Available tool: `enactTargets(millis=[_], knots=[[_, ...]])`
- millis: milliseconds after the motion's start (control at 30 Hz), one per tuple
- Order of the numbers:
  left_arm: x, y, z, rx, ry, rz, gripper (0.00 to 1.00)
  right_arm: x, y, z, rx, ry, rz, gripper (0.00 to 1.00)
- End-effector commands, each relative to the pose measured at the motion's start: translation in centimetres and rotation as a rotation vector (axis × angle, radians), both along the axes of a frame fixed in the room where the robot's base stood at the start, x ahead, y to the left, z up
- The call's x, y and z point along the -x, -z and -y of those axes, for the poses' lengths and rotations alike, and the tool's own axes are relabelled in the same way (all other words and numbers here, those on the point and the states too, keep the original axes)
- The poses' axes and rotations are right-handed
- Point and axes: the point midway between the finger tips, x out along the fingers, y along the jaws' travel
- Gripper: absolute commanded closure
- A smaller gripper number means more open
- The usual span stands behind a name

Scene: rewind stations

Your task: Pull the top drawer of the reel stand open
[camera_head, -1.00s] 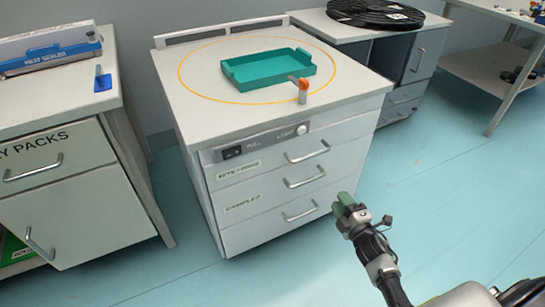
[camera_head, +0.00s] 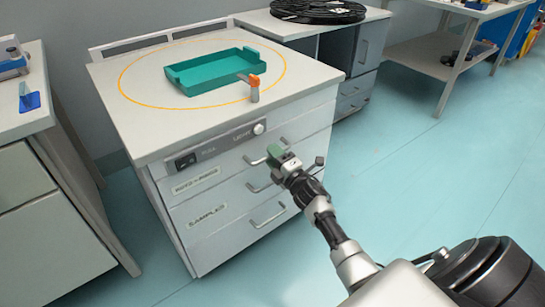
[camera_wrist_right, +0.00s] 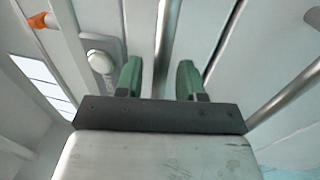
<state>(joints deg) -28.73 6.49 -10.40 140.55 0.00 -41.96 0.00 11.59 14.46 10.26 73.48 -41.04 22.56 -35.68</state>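The reel stand (camera_head: 150,142) is a white cabinet with three drawers, in the middle of the head view. The top drawer (camera_head: 205,180) looks flush with the front. Its bar handle (camera_head: 250,160) is partly hidden by my right gripper (camera_head: 276,154), which is at the drawer front. In the right wrist view, the green fingers of that gripper (camera_wrist_right: 160,80) are apart, with the handle bar (camera_wrist_right: 163,40) running between them and gaps visible beside it. I cannot tell whether either finger touches it. My left gripper is not in view.
A teal tray (camera_head: 176,86) and an orange-topped grey post (camera_head: 254,88) are on the stand's top. A round knob (camera_head: 259,128) sits on the panel above the drawers. A second cabinet (camera_head: 28,215) stands at left; open floor (camera_head: 430,180) lies right.

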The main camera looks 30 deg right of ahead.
Motion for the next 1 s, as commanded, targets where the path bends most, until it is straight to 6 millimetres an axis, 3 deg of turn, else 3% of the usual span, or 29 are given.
enactTargets(millis=[333,567,600,1000], knots=[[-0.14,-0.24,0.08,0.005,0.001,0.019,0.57,-0.38,-0.07,-0.04,0.000,0.000,-0.001,0.63],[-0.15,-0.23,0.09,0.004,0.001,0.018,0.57,-0.36,-0.05,-0.05,0.000,0.000,-0.001,0.98],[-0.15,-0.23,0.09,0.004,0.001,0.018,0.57,-0.36,-0.05,-0.04,0.000,0.000,-0.001,1.00],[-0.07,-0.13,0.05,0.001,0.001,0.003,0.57,-0.07,-0.01,-0.02,-0.001,0.000,-0.002,1.00]])
